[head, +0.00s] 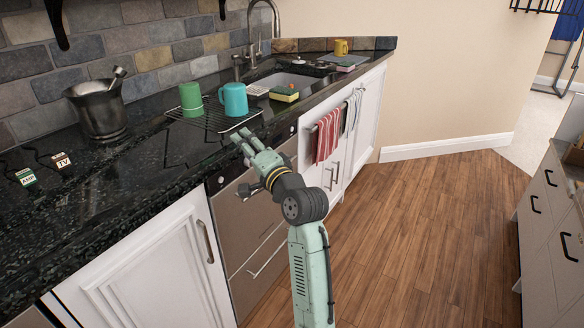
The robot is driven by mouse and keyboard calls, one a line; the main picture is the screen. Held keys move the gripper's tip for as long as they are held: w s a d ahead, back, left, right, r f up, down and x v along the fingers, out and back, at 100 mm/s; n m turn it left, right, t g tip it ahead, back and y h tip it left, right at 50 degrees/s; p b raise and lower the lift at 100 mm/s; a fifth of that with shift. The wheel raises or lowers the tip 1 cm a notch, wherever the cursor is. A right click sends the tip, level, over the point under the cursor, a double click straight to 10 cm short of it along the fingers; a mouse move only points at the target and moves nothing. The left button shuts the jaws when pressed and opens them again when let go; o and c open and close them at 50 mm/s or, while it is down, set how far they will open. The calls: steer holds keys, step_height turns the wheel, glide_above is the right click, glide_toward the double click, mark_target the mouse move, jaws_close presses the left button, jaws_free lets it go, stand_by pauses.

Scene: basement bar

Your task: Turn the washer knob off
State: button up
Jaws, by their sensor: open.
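The washer (243,222) is a brown-grey fronted unit under the black counter, between white cabinets. A narrow dark control strip runs along its top edge. A small light mark shows at the strip's left end (221,180), and another small detail shows near its right end (292,130). I cannot tell which of these is the knob or how it is turned. My gripper (241,141) is open and empty, in front of the strip's middle and near the counter edge. It hides part of the strip. I cannot tell whether it touches anything.
A drying rack (190,127) holds a green cup (190,100) and a teal mug (234,99) just behind my gripper. A metal mortar (101,112) stands left. Striped towels (328,136) hang right. The wooden floor (430,220) is clear.

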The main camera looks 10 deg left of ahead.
steer(key=w+d+f+m+g+y, duration=0.35)
steer(key=d+f+m+g, duration=0.4)
steer(key=m, duration=0.75)
steer(key=shift+t, duration=0.75)
steer(key=w+a, duration=0.1)
steer(key=a, duration=0.2)
steer(key=w+a+f+p, duration=0.1)
steer(key=w+a, duration=0.1)
steer(key=w+a+f+p, duration=0.1)
steer(key=a, duration=0.2)
steer(key=shift+w+a+f, duration=0.15)
steer(key=shift+w+a, duration=0.05)
steer(key=shift+a, duration=0.15)
steer(key=shift+c, duration=0.5)
jaws_close()
